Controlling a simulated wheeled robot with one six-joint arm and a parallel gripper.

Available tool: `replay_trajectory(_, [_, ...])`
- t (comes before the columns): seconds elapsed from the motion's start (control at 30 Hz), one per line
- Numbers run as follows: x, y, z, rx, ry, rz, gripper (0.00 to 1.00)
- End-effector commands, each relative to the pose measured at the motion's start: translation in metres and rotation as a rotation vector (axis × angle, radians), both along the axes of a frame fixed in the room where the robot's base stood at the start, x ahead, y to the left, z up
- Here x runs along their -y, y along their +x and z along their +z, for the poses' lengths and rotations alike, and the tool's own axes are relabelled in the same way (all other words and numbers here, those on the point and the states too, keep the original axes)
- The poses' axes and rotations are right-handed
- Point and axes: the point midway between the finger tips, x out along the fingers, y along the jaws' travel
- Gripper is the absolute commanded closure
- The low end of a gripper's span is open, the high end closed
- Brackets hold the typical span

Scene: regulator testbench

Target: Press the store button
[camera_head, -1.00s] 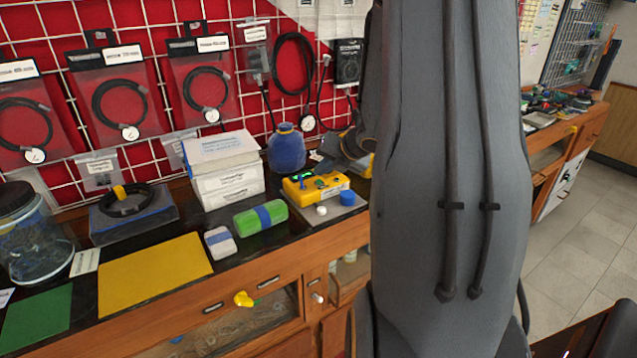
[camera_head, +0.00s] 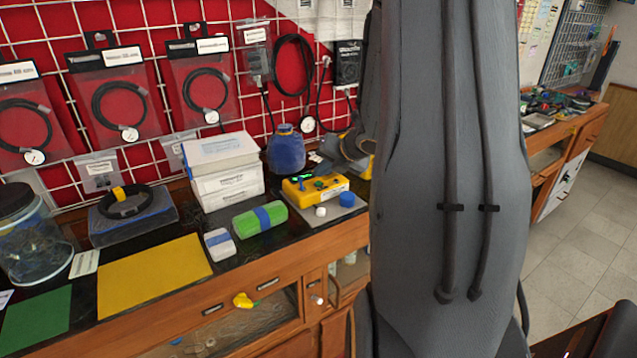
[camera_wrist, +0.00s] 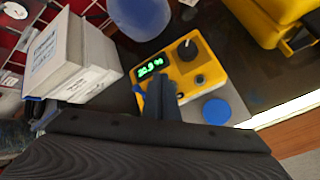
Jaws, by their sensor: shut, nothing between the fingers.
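The yellow device (camera_head: 315,188) lies on a grey pad on the dark bench top in the head view. In the wrist view, the yellow device (camera_wrist: 205,65) shows a lit green display (camera_wrist: 150,67), a black knob (camera_wrist: 187,50) and a small dark button (camera_wrist: 199,79). A blue piece (camera_wrist: 138,88) shows at its left edge. No label reading store can be made out. My gripper (camera_wrist: 162,88) is shut and empty, its fingertips over the device's near part, below the display. Contact cannot be told. The fingers hide part of the panel. My arm blocks the head view's centre right.
A blue round cap (camera_wrist: 216,111) is right of the fingers. A white box (camera_head: 226,170) and a blue jar (camera_head: 286,150) stand behind the device. A green roll (camera_head: 260,219) lies to its left. A yellow case (camera_wrist: 270,18) is at the wrist view's upper right.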

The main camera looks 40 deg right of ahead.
Motion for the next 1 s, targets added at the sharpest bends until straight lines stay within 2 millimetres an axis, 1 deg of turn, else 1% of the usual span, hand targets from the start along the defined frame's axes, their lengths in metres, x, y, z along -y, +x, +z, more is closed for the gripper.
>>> replay_trajectory(0.67, [0.0001,0.0000,-0.0001,0.000,0.000,0.000,1.00])
replay_trajectory(1.0, [0.0001,0.0000,-0.0092,0.000,0.000,0.000,1.00])
